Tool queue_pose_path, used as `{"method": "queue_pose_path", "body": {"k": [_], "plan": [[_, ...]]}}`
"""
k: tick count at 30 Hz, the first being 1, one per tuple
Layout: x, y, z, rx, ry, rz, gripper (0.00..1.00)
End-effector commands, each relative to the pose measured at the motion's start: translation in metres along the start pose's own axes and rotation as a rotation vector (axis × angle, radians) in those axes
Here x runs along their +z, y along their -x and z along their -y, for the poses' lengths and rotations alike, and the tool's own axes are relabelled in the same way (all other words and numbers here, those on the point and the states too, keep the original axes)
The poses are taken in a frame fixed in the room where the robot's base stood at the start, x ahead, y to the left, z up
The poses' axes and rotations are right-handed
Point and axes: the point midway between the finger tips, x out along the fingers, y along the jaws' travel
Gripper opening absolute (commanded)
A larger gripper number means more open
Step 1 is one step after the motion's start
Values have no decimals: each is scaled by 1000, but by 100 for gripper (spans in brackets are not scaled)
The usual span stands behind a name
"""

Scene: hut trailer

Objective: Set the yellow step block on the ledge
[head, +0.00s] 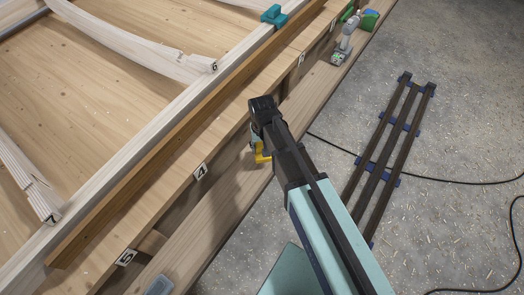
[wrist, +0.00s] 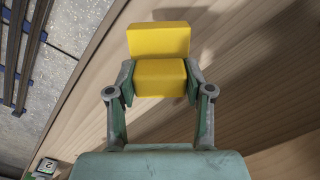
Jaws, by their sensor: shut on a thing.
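The yellow step block (wrist: 160,42) is held between the two fingers of my gripper (wrist: 160,84) in the wrist view. It has a taller far part and a lower near part. In the head view only a small yellow piece of the block (head: 262,154) shows beside my arm, which hides the rest. My gripper (head: 256,142) is over the long low wooden ledge (head: 215,205) along the front of the workbench, near label 4. The wrist view shows the wood (wrist: 262,85) beyond and beside the block. I cannot tell whether the block touches it.
A teal clamp (head: 273,16) sits on the bench frame. A grey object (head: 160,285) lies at the lower end. Dark slats (head: 385,145) and a black cable (head: 450,181) lie on the floor at right.

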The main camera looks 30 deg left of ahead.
Motion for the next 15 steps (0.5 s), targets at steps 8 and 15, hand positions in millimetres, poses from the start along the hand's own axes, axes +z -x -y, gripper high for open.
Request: {"method": "queue_pose_path", "body": {"k": [8,15], "plan": [[0,-28,0,0,0,2,16],[0,-38,0,0,0,0,16]]}}
